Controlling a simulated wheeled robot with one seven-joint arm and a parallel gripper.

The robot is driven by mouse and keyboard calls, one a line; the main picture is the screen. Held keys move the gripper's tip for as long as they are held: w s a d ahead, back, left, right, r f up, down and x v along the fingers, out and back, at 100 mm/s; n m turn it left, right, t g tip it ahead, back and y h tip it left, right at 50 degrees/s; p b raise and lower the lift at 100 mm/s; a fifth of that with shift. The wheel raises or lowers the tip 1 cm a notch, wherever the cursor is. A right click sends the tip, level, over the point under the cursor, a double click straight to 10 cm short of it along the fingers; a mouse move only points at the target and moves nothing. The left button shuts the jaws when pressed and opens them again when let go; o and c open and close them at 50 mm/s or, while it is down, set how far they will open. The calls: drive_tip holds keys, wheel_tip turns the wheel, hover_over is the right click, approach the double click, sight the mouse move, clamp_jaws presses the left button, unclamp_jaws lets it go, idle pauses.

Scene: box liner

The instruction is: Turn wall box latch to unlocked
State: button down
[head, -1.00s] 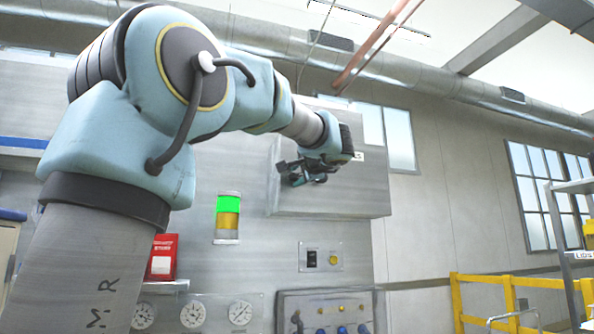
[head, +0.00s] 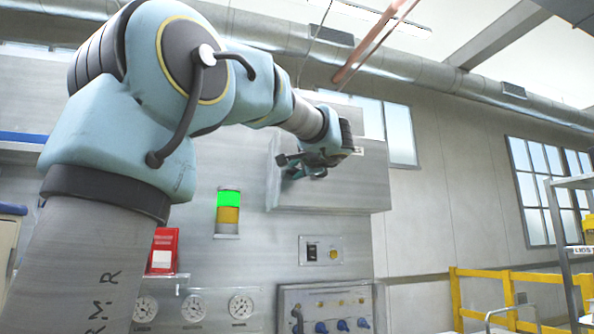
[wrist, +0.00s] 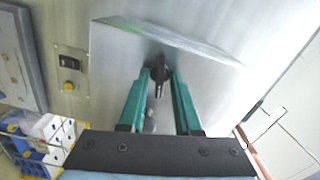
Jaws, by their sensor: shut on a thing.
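The wall box (head: 350,190) is a grey metal box on the wall in the head view. Its brushed face (wrist: 205,85) fills the middle of the wrist view. The latch (wrist: 160,85) is a small dark handle on that face. My gripper (wrist: 160,74) has its two teal fingers on either side of the latch, and the fingertips are shut on it. In the head view my gripper (head: 301,166) is at the left part of the box, where it hides the latch. The latch's exact angle is hard to read.
Gauges (head: 193,308), a red box (head: 163,250) and a panel of blue knobs (head: 325,310) sit lower. A yellow railing (head: 510,285) stands at right.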

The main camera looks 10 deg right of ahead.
drive_tip(key=shift+m+b, duration=0.4)
drive_tip(key=shift+m, duration=0.9)
drive_tip(key=c, duration=0.9)
unclamp_jaws()
drive_tip(key=s+b, duration=0.1)
drive_tip(key=s, duration=0.2)
drive_tip(key=s+d+b, duration=0.1)
drive_tip(key=s+b, duration=0.1)
drive_tip(key=s, duration=0.2)
drive_tip(key=s+b, duration=0.1)
drive_tip(key=s, duration=0.2)
drive_tip(key=shift+s+d+b, duration=0.2)
drive_tip(key=shift+s+b, duration=0.2)
